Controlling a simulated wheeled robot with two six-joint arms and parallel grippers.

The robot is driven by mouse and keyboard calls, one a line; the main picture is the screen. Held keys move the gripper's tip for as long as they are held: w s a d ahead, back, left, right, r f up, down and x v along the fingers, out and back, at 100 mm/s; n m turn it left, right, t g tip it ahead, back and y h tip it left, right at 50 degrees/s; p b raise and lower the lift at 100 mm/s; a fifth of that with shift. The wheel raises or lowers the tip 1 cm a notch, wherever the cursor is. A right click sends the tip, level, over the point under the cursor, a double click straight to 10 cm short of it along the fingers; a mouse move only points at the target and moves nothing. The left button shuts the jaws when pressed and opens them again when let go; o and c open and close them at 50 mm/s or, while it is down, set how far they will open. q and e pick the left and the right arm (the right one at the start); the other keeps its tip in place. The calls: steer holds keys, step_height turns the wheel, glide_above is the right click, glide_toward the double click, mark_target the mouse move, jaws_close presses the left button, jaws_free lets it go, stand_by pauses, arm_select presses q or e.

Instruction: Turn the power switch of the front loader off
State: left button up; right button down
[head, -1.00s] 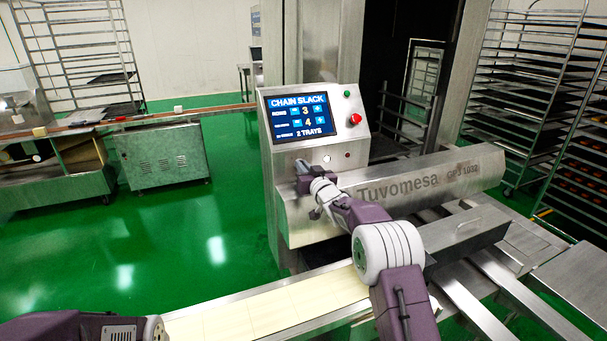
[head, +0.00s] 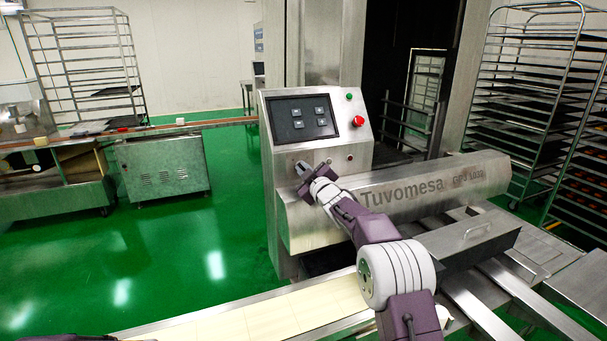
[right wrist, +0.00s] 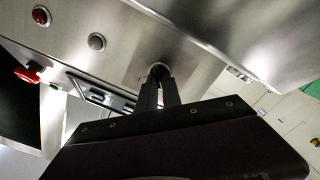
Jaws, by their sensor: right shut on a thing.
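The front loader (head: 420,190) is a steel machine marked Tuvomesa with an upright control panel. Its screen (head: 303,118) is dark, with several small grey icons. My right gripper (head: 302,170) is at the lower left of the panel face. In the right wrist view its fingers (right wrist: 160,92) are shut on the power switch (right wrist: 159,69), a small dark round knob on the steel panel. The fingers hide most of the knob, so its angle cannot be read. My left gripper is out of view.
A red button (head: 358,121) and a small green button (head: 349,96) sit right of the screen. A pale conveyor belt (head: 250,318) runs along the front. Racks (head: 540,100) stand at the right. Open green floor lies left of the machine.

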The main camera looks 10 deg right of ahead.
steer(key=shift+n, duration=0.5)
steer(key=c, duration=1.5)
jaws_free()
steer(key=shift+f, duration=0.1)
steer(key=shift+s+b, duration=0.2)
steer(key=shift+b, duration=0.2)
steer(key=s, duration=0.2)
steer(key=s+d+b, duration=0.1)
steer(key=s, duration=0.2)
steer(key=s+b, duration=0.1)
steer(key=s, duration=0.2)
steer(key=shift+s+d, duration=0.25)
steer(key=shift+d, duration=0.15)
